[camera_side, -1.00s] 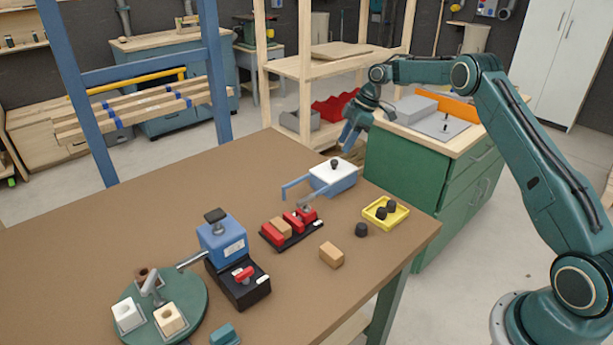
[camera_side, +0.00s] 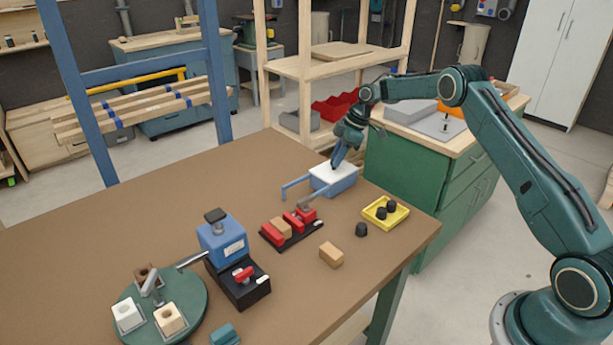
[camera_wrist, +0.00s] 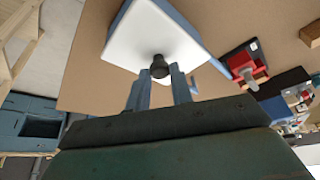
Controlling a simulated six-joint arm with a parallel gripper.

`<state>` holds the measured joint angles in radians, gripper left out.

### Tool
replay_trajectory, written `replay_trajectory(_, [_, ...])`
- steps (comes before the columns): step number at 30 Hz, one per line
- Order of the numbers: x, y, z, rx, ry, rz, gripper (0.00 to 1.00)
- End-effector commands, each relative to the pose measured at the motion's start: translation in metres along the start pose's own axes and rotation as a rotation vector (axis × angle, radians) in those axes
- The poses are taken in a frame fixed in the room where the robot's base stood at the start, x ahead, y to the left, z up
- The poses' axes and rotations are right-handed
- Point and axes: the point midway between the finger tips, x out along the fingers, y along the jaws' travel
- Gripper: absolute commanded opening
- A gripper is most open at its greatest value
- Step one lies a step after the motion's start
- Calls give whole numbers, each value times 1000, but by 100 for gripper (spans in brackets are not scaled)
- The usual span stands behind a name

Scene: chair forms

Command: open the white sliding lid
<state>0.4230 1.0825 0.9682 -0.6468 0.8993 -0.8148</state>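The white sliding lid (camera_side: 322,173) sits on top of a blue box (camera_side: 338,189) on the brown table and covers it. In the wrist view the lid (camera_wrist: 143,35) carries a dark round knob (camera_wrist: 159,66) near the edge closest to me. My gripper (camera_wrist: 160,76) has its two fingers apart, one on each side of the knob. Whether either finger touches it, I cannot tell. In the side view my gripper (camera_side: 337,165) points down at the lid and hides the knob.
A blue bar handle (camera_side: 297,187) sticks out left of the box. A black rack with red and tan blocks (camera_side: 290,228) stands in front. A yellow tray with dark pegs (camera_side: 386,212) and a loose dark peg (camera_side: 361,230) are to the right.

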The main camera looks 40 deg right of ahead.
Motion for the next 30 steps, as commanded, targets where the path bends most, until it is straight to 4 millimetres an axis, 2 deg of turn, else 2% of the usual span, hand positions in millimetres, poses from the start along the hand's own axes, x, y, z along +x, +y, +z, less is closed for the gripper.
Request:
replay_trajectory(1, [0, 0, 0, 0, -1, -1, 9])
replay_trajectory(3, [0, 0, 0, 0, -1, -1, 0])
replay_trajectory(11, [1, -3, -4, -1, -1, -2, 0])
replay_trajectory(17, [9, -19, -25, -4, 0, -4, 0])
replay_trajectory(24, [25, -50, -64, -4, 0, -4, 0])
replay_trajectory(30, [31, -60, -77, -1, -1, -1, 0])
